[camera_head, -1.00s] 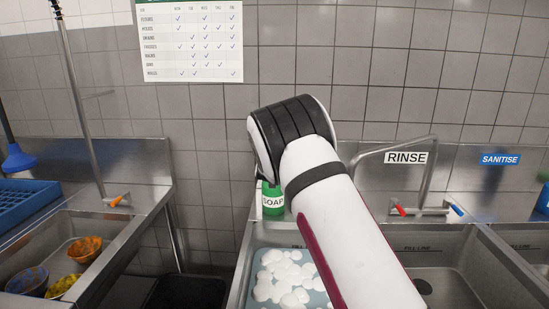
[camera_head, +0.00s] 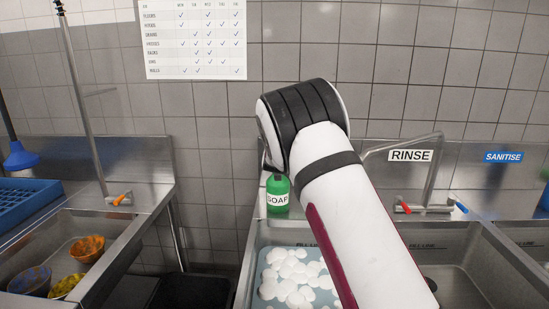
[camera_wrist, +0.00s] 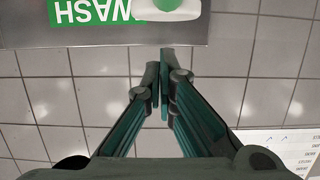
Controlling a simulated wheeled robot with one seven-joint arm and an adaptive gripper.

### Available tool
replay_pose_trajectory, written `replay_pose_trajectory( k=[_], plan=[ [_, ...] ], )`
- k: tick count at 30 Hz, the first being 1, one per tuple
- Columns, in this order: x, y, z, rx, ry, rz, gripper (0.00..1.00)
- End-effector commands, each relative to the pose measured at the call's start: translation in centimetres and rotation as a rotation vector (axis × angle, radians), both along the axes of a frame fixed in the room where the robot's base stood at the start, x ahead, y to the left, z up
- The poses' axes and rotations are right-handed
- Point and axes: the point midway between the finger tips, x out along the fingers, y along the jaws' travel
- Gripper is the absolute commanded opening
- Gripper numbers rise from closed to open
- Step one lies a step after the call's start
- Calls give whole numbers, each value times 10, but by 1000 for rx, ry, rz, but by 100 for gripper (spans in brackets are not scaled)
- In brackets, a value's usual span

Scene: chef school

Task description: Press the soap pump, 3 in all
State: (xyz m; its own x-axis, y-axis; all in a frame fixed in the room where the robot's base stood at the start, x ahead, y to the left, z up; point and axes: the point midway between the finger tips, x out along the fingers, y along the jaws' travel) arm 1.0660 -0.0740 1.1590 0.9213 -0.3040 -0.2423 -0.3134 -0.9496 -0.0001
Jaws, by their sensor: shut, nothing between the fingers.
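The green soap bottle (camera_head: 277,196), labelled SOAP, stands upright on the back ledge behind the foam-filled sink. Its top is partly hidden behind my arm, so the pump head is not clear. My gripper is hidden behind my arm in the head view. In the wrist view, my gripper (camera_wrist: 160,88) has its dark green fingers together and empty. A white and green rounded shape at the top edge there may be part of the bottle, but I cannot tell. The fingertips appear apart from it.
A green WASH sign (camera_wrist: 88,10) shows upside down in the wrist view. The wash sink (camera_head: 247,262) holds white foam. A tap (camera_head: 430,170) stands at the rinse sink on the right. A blue rack (camera_head: 25,203) and several bowls are at the left.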

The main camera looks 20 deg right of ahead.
Motion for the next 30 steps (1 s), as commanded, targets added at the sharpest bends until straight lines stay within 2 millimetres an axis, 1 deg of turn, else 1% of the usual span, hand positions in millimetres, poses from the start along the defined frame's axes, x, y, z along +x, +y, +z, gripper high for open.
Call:
replay_pose_trajectory(
  k=[1,3,9,12,15,21,30],
  plan=[
    [-10,3,4,1,1,0,0],
    [-23,8,7,1,0,1,0],
    [-59,20,18,0,-3,1,0],
    [-73,24,21,0,-3,0,0],
    [-84,28,24,0,-3,0,0],
    [-92,30,26,-1,-4,-1,0],
    [-92,30,26,-1,-4,-1,0]
  ],
)
